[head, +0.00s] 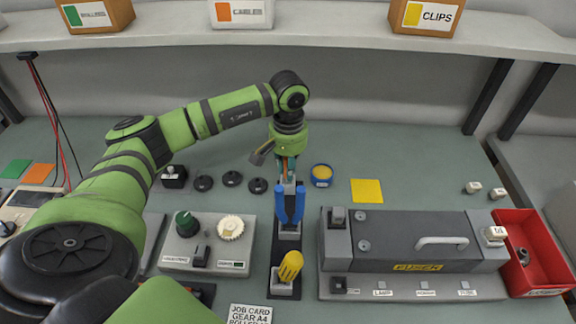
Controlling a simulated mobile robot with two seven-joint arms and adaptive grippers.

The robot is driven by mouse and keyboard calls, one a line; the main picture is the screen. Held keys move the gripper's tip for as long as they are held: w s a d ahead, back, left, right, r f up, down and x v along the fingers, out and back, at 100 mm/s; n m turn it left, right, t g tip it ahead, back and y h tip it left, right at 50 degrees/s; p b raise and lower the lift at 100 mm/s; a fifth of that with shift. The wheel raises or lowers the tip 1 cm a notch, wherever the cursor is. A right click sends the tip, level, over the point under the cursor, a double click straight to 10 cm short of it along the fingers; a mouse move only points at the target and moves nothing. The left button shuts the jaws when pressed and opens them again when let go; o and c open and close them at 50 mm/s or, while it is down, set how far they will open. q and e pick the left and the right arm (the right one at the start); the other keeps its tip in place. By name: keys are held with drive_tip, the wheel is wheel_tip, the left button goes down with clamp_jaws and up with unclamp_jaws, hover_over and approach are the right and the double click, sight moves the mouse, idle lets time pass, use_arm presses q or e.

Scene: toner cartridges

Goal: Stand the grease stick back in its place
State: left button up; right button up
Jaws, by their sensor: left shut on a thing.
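My left gripper (287,165) points down over the far end of a dark tool rack (275,255). It is shut on a slim thing, taken as the grease stick, mostly hidden between the fingers. The far pale holder block (289,188) of the rack lies right below the fingertips. I cannot tell whether the stick is inside that block or just above it. Blue-handled pliers (281,207) stand in the middle block, and a yellow-handled tool (290,266) stands in the near one. My right gripper is not in view.
A grey control box (208,262) with knobs stands left of the rack. A long grey fuser unit (395,255) stands to the right, with a red bin (510,235) beyond. A blue-rimmed tub (321,175), a yellow pad (367,191) and black caps (232,179) lie near the gripper.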

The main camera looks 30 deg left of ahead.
use_arm(q)
drive_tip(key=shift+f, duration=0.3)
drive_tip(key=o, duration=1)
wheel_tip(320, 180, up, 12)
drive_tip(key=shift+r, duration=0.1)
drive_tip(key=shift+r, duration=0.1)
